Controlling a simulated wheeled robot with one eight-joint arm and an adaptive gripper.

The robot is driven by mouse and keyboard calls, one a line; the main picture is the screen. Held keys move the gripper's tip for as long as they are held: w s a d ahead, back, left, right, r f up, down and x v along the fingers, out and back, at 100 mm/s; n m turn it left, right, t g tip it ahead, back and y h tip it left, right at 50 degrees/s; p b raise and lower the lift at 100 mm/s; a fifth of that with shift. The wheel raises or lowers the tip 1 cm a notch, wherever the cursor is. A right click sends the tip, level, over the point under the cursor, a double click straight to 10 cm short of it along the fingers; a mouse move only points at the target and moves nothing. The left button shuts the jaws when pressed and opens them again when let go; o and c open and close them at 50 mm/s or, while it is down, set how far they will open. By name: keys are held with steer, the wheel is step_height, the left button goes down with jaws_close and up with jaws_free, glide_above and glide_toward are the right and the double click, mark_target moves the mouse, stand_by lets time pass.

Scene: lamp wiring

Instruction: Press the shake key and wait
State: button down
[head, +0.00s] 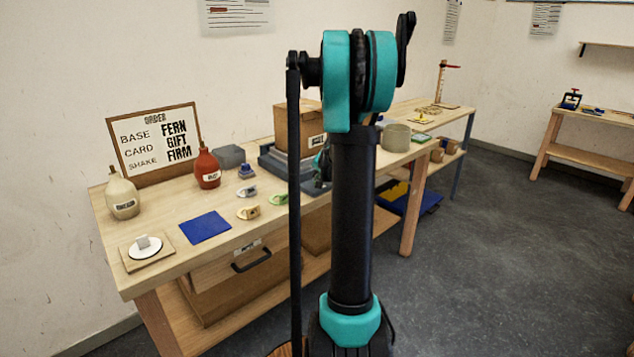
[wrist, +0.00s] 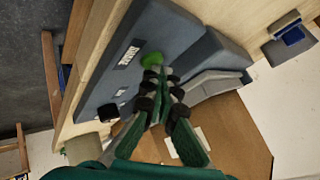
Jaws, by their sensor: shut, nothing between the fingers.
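The grey machine base (wrist: 120,60) bears a white-lettered label (wrist: 128,55), too small to read surely. Beside the label is a round green key (wrist: 152,59), which I take for the shake key. My gripper (wrist: 160,75) is shut and empty, with its fingertips right at the green key and partly covering it. I cannot tell whether they touch or press it. In the head view the machine (head: 268,158) stands on the bench, largely behind my arm. The order board (head: 152,143) reads base FERN, card GIFT, shake FIRM.
A brown box (head: 290,128) rises at the machine. On the bench (head: 165,219) are a cream bottle (head: 122,198), a red bottle (head: 207,170), a blue mat (head: 205,227), a white disc (head: 145,247) and several small pieces. The grey floor (head: 480,260) at right is clear.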

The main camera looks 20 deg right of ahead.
steer(key=shift+r, duration=3.45)
steer(key=s+a+f+n+g, duration=0.1)
steer(key=s+a+f+n, duration=0.25)
steer(key=s+a, duration=0.6)
steer(key=s+a+f+n+g, duration=0.1)
steer(key=s+a+f+n, duration=0.1)
steer(key=s, duration=0.7)
steer(key=s+a+f+n+g, duration=0.1)
steer(key=s+a+f+n, duration=0.1)
steer(key=s+a+f, duration=0.3)
steer(key=s+a+f+n+g, duration=0.2)
steer(key=s+a+f, duration=0.2)
steer(key=s, duration=0.9)
steer(key=shift+s+a+f+y, duration=0.2)
steer(key=shift+s+f+y, duration=0.15)
steer(key=shift+f, duration=0.35)
